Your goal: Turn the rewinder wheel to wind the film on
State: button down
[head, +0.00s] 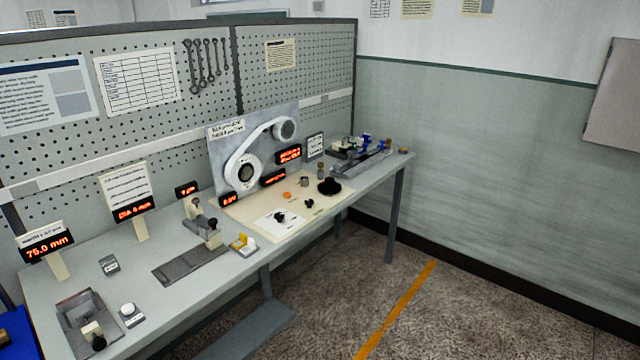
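No part on the bench is clearly labelled as the rewinder wheel, and I cannot tell for sure which one it is. An upright grey panel (282,120) at the bench's middle carries a white band (240,153) running between a large lower-left disc (246,172) and a smaller upper-right disc (284,129). Its small sign is too blurred to read. A black round part (329,186) sits on a cream mat (338,201) in front of the panel. My gripper is not in this view.
The long grey bench (215,282) stands against a pegboard (140,130). A grey fixture with a black knob (212,224) is left of the mat. A small slide fixture (75,312) is at the near left; blue-topped parts (366,139) are at the far end. The floor (430,300) at right is clear.

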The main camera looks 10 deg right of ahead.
aim_at(329, 186)
jog(key=u, duration=0.15)
jog(key=i, duration=1.3)
jog(key=z, duration=0.45)
